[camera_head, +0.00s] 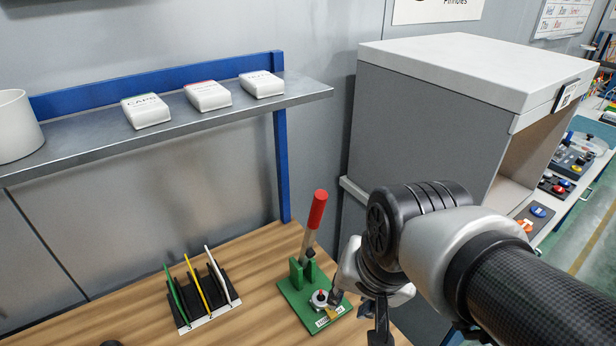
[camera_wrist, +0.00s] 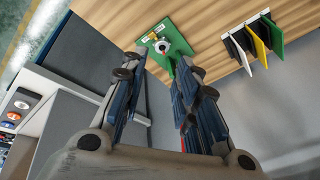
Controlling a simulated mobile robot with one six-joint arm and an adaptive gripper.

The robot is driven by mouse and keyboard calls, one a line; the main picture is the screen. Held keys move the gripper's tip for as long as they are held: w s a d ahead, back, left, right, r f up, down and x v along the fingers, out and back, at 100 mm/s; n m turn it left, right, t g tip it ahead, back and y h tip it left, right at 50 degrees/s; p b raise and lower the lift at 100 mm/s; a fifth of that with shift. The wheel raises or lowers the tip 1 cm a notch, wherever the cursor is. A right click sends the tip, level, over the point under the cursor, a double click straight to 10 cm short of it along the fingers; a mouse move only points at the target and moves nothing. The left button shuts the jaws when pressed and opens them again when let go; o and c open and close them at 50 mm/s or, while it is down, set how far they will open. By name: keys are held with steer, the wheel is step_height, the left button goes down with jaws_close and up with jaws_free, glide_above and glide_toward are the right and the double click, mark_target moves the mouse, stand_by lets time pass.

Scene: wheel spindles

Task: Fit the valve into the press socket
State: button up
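The press has a green base (camera_head: 295,291) and a lever with a red handle (camera_head: 317,209); its base also shows in the wrist view (camera_wrist: 178,33). I cannot tell which of these is the valve or the socket. My gripper (camera_wrist: 160,62) is over the base's right side, fingers apart, with nothing visibly held between them.
A black rack (camera_head: 206,303) holding green, yellow and white plates stands left of the press on the wooden table (camera_head: 262,251). A metal shelf (camera_head: 80,146) with white boxes is above. A grey cabinet (camera_head: 430,120) stands at the right. Bare table lies between rack and press.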

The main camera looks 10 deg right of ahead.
steer(key=s+n, duration=0.5)
steer(key=s, duration=0.1)
steer(key=shift+d+r+n+t, duration=0.25)
steer(key=shift+r+n+t, duration=0.15)
steer(key=shift+w, duration=0.1)
